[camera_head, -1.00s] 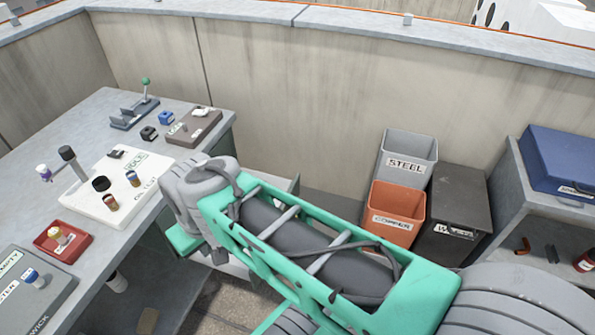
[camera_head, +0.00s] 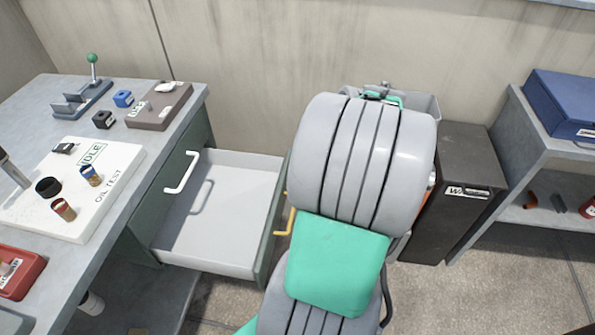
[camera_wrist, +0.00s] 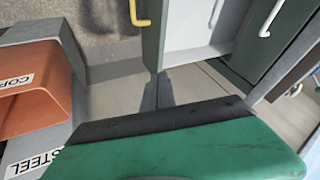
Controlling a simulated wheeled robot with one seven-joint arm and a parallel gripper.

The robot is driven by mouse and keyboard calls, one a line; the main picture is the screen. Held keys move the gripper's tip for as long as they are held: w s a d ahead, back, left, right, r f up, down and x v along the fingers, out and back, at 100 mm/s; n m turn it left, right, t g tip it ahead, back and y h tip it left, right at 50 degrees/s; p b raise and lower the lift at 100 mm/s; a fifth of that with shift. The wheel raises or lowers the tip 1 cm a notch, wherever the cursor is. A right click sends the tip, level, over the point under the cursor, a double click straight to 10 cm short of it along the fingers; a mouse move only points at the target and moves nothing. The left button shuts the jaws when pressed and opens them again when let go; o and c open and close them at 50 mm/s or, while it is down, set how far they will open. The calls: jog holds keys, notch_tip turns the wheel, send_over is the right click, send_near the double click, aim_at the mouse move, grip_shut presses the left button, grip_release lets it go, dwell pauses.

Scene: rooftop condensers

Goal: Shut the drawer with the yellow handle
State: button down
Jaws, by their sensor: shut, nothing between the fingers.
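The drawer (camera_head: 215,215) with the yellow handle (camera_head: 289,221) stands pulled out from the bench, its pale inside empty. Its dark green front faces right, and my arm partly hides that front and the handle in the head view. In the wrist view the yellow handle (camera_wrist: 138,14) is at the top, beside the drawer's green front (camera_wrist: 154,38). My gripper (camera_wrist: 160,122) shows there as a green body with a dark edge, shut and empty, apart from the handle. In the head view its tips are hidden behind my arm.
A white handle (camera_head: 181,172) is on the bench's green side above the drawer. Right of the drawer, beyond my arm, stand an orange copper bin (camera_wrist: 35,95), a grey steel bin (camera_wrist: 35,155) and a dark bin (camera_head: 450,200). A shelf with a blue case (camera_head: 562,103) is farther right.

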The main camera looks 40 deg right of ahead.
jog(key=s+d+f+m, duration=0.1)
jog(key=s+d+f, duration=0.15)
jog(key=d, duration=0.25)
jog(key=w+a+f+b, duration=0.2)
jog(key=w+f, duration=0.5)
jog(key=w, duration=0.2)
jog(key=shift+f+t+h+b, duration=0.25)
jog(key=shift+t+h+b, duration=0.05)
jog(key=shift+t+b, duration=0.1)
